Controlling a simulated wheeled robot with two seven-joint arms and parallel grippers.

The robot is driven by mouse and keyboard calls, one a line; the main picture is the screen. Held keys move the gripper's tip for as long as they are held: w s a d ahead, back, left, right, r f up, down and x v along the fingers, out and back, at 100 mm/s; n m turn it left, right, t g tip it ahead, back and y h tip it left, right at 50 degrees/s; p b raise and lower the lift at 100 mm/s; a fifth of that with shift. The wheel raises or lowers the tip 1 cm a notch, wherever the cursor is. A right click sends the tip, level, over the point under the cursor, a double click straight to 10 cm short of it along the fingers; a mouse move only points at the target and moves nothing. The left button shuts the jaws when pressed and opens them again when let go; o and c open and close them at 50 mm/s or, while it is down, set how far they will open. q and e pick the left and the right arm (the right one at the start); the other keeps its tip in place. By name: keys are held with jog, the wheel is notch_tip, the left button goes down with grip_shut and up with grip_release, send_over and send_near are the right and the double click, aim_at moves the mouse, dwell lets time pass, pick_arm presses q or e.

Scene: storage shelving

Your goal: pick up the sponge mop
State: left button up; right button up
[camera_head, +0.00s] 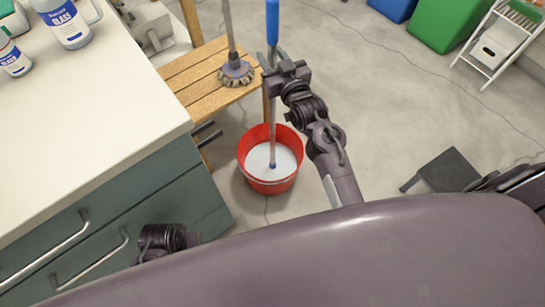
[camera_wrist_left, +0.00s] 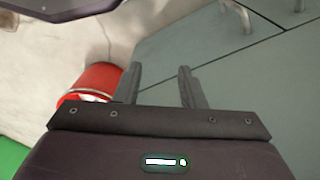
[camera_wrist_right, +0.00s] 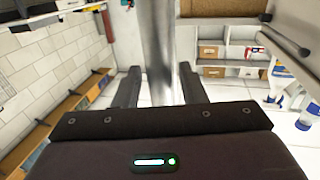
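A long metal pole with a blue grip, which appears to be the sponge mop (camera_head: 272,120), stands nearly upright with its lower end in a red bucket (camera_head: 245,165). Its head is not clearly visible in the whitish contents. My right gripper (camera_head: 271,66) is at the pole below the blue grip. In the right wrist view the pole (camera_wrist_right: 158,45) runs between the spread fingers of my right gripper (camera_wrist_right: 159,85), with no clear closing on it. My left gripper (camera_wrist_left: 159,85) is open and empty, by the drawer fronts. The red bucket (camera_wrist_left: 100,78) shows beyond it.
A white-topped counter (camera_head: 90,120) with drawers and bottles fills the left. A round-headed brush (camera_head: 236,72) stands on a wooden bench (camera_head: 200,85) beside the pole. A grey step (camera_head: 450,172) is at the right. The floor right of the bucket is mostly clear.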

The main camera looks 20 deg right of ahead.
jog(key=c, duration=0.7)
grip_shut()
jog(key=shift+r, duration=0.2)
